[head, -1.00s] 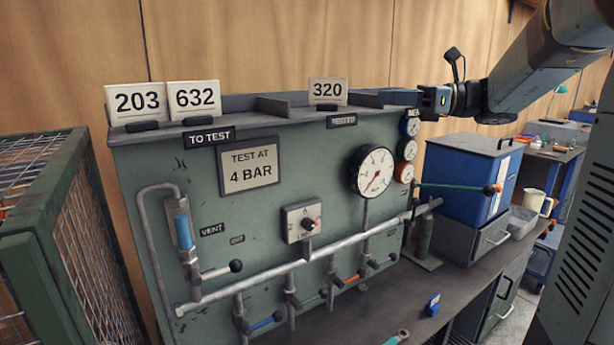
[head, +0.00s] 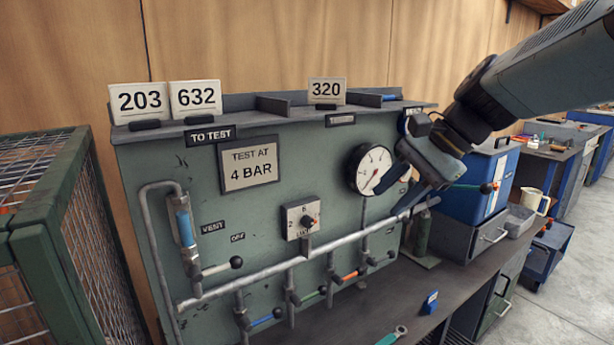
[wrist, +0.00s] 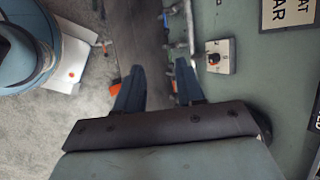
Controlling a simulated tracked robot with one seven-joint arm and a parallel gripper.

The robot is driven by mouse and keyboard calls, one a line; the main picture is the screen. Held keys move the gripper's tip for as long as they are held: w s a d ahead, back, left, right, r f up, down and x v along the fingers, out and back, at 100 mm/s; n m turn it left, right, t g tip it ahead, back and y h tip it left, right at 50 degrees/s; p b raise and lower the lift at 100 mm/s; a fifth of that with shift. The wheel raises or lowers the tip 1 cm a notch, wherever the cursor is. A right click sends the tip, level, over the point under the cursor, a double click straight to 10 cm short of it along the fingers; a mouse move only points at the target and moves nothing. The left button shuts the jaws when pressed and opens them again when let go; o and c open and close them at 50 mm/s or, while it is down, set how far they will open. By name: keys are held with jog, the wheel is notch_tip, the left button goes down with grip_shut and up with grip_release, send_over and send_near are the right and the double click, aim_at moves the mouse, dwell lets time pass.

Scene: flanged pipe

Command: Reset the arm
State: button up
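My arm (head: 540,75) reaches in from the upper right in the head view and bends downward at the wrist. My gripper (head: 402,190) hangs in front of the right end of the green test bench panel, pointing down and to the left, just right of the pressure gauge (head: 371,169). In the wrist view my gripper (wrist: 160,72) shows two dark blue fingers set apart, with nothing seen between them. In the head view the gripper overlaps the end of the grey pipe (head: 335,243); I cannot tell whether they touch.
The panel carries a selector knob (head: 301,220) and several valve levers. Number cards, such as 320 (head: 326,91), stand on its top ledge. A blue box (head: 470,190) stands right of the panel. A green mesh cage (head: 45,230) is at left. A small blue item (head: 430,303) lies on the bench.

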jog(key=s+d+f+n+t+h, duration=0.3)
jog(key=s+d+n+h, duration=0.3)
jog(key=d+n, duration=0.2)
jog(key=shift+s+f+n+h, duration=0.3)
jog(key=shift+f+n, duration=0.4)
jog(key=shift+f, duration=0.05)
